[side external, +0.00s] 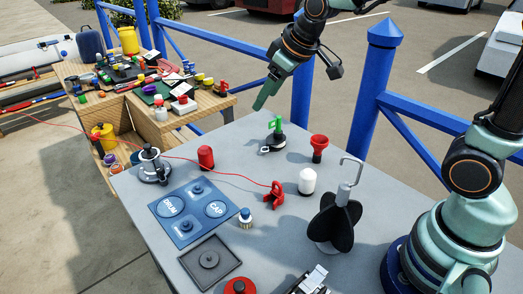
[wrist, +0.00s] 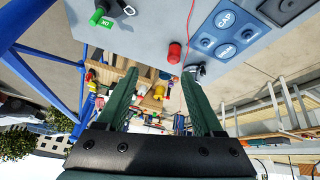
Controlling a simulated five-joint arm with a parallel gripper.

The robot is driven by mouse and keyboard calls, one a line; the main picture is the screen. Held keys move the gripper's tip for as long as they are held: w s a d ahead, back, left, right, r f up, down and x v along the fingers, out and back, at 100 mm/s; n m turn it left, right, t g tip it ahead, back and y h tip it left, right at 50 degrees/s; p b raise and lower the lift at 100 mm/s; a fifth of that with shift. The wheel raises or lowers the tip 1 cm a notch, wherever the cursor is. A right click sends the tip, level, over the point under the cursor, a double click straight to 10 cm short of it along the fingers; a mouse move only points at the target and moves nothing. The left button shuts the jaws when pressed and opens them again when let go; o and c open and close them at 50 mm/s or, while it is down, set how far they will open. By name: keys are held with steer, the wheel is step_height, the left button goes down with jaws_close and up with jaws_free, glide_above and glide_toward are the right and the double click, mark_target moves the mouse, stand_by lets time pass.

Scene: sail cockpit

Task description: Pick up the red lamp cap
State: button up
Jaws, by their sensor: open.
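The red lamp cap (side external: 206,157) is a small domed cylinder standing upright on the grey table, right of the metal drum-like part. It also shows in the wrist view (wrist: 174,52), beyond my fingertips and a little right of the middle between them. My gripper (side external: 259,106) is above the table's far side, up and right of the cap, and apart from it. In the wrist view my two green fingers (wrist: 157,84) are spread with nothing held between them.
A blue panel marked DRUM and CAP (side external: 192,211) lies in front of the cap. A green-tagged part (side external: 274,139), red funnel-shaped piece (side external: 319,145), white cap (side external: 306,181), red hook-like piece (side external: 275,195) and black finned anchor-like part (side external: 335,220) stand around. A thin red cord crosses the table.

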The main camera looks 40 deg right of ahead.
steer(key=w+a+f+n, duration=0.2)
steer(key=w+a+f, duration=0.25)
steer(key=w, duration=0.35)
steer(key=n, duration=0.2)
glide_toward(199, 155)
steer(key=w+d, duration=0.2)
steer(key=shift+y, duration=0.4)
steer(key=x, duration=0.6)
steer(key=shift+a+f, duration=0.1)
steer(key=shift+a, duration=0.15)
steer(key=x, duration=0.4)
steer(key=shift+s+d+f, duration=0.15)
steer(key=shift+s+f, duration=0.05)
steer(key=shift+s, duration=0.1)
steer(key=shift+w+f, duration=0.35)
steer(key=shift+f, duration=0.25)
jaws_close()
